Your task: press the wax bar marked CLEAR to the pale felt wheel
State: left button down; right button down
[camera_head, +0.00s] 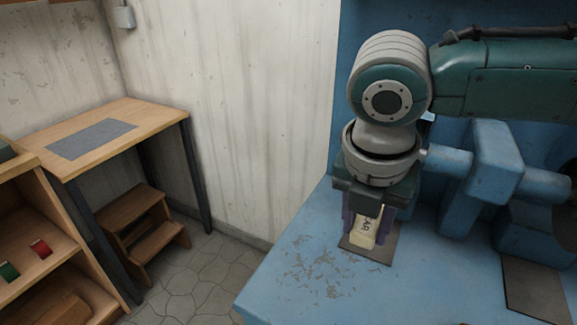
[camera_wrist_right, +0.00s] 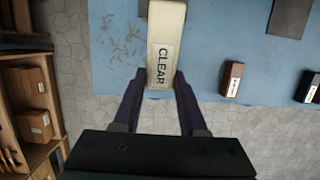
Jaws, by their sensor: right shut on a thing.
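The cream wax bar (camera_head: 362,238) is between the fingers of my right gripper (camera_head: 368,222), over the blue bench. In the right wrist view the bar (camera_wrist_right: 166,30) stretches away from my right gripper (camera_wrist_right: 160,82), and its label reads CLEAR. The two dark fingers are shut on the labelled end. In the head view the bar shows in front of a dark square plate on the bench; I cannot tell the gap. I cannot make out the pale felt wheel in either view; my right arm covers part of the blue machine. My left gripper is not in view.
The blue machine (camera_head: 495,165) stands right of my arm, with a dark wheel (camera_head: 570,213) at the edge. A brown bar (camera_wrist_right: 232,78) and a black bar (camera_wrist_right: 307,87) lie on the bench (camera_wrist_right: 225,50). A wooden table (camera_head: 140,118) and step stool (camera_head: 140,232) stand left.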

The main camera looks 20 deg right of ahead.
jog(key=shift+w+d, duration=0.2)
jog(key=shift+d, duration=0.05)
dwell(0.4)
jog(key=shift+w+d+r, duration=0.15)
jog(key=shift+w+d, duration=0.05)
dwell(0.7)
jog(key=shift+p, duration=0.3)
jog(key=shift+p, duration=0.3)
dwell(0.8)
jog(key=shift+p, duration=0.35)
dwell(0.4)
